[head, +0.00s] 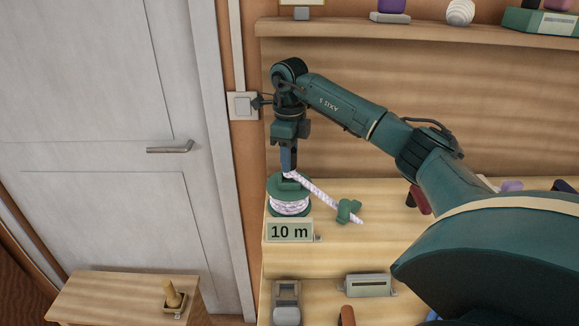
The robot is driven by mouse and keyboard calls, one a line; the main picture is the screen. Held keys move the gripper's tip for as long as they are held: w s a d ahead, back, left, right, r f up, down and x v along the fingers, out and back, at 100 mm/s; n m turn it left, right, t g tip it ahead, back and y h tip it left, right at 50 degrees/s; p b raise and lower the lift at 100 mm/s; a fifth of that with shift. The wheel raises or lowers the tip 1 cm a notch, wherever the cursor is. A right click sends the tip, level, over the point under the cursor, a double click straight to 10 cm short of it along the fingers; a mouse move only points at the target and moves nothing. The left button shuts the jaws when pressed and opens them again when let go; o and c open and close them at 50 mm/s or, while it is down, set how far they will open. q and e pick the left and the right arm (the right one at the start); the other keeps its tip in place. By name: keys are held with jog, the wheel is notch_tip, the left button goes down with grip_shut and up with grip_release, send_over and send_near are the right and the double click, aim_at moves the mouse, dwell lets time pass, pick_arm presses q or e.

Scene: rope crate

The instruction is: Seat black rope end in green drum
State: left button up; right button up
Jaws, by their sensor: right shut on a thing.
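The green drum (272,205) stands on the shelf board, with pale lilac-flecked rope (290,207) wound around its middle. A loose length of the same rope (318,192) runs from the drum's top down to the right, past a small green piece (347,211). My right gripper (289,172) points down just above the drum and is shut on the rope near its end. A dark part shows under the fingers at the drum's top; I cannot tell whether it is the black rope end or part of the drum, nor whether the end is seated. My left gripper is not in view.
A "10 m" sign (290,231) stands in front of the drum. A red-and-dark object (419,199) lies to the right, partly behind my arm. A grey device (368,285) is on the lower shelf. A door (110,130) and small bench (120,295) are at left.

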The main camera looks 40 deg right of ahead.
pick_arm(q)
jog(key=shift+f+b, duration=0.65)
jog(key=shift+b, duration=0.05)
pick_arm(e)
jog(key=shift+f, duration=1.35)
dwell(0.9)
jog(key=o, duration=1.2)
